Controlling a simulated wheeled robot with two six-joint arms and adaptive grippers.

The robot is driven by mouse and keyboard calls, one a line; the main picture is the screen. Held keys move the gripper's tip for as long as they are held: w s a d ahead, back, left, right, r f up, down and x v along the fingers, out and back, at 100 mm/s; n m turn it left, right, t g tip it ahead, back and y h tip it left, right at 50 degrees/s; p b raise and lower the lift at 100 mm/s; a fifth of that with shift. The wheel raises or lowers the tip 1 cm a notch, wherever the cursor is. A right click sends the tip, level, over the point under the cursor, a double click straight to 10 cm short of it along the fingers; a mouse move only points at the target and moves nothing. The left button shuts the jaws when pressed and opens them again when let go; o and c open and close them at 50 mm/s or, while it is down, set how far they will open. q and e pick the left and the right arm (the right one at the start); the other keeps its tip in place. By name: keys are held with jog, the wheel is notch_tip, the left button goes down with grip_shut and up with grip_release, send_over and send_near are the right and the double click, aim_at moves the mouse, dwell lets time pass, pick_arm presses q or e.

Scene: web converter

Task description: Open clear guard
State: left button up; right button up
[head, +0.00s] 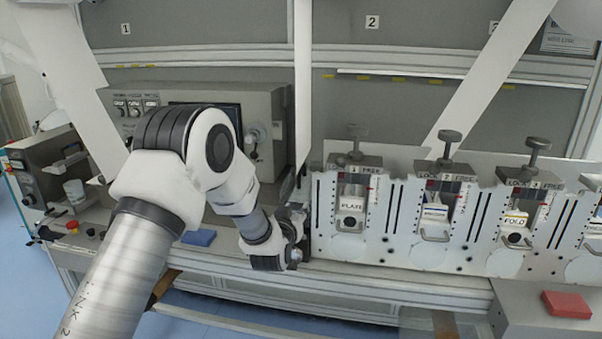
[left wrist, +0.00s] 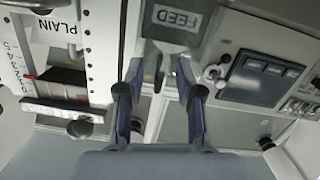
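I cannot clearly pick out the clear guard in either view. My left gripper (head: 296,214) is at the left end of the white station plate (head: 322,215), mostly hidden behind its own wrist. In the left wrist view the gripper (left wrist: 158,85) shows two dark fingers spread apart, with nothing visible gripped between them. A grey block marked FEED (left wrist: 175,20) lies beyond the fingertips, upside down in that view. My right gripper is not in view.
Several LOCK/FREE stations with knobs (head: 449,138) line the plate to the right. A grey cabinet with a dark screen (head: 262,105) stands behind my arm. A blue pad (head: 198,238) lies on the ledge. A red block (head: 567,305) is at the lower right.

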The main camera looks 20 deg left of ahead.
pick_arm(q)
jog(key=t, duration=0.2)
send_near(301, 170)
jog(key=shift+w+a+r+n+y, duration=0.15)
jog(key=shift+w+n+y, duration=0.2)
jog(key=shift+w, duration=0.8)
jog(key=p+x, duration=0.2)
jog(key=x, duration=0.5)
jog(key=shift+f+p, duration=0.3)
jog(key=shift+p, duration=0.05)
jog(key=shift+w+a+f, duration=0.1)
jog(key=shift+w, duration=0.35)
grip_shut()
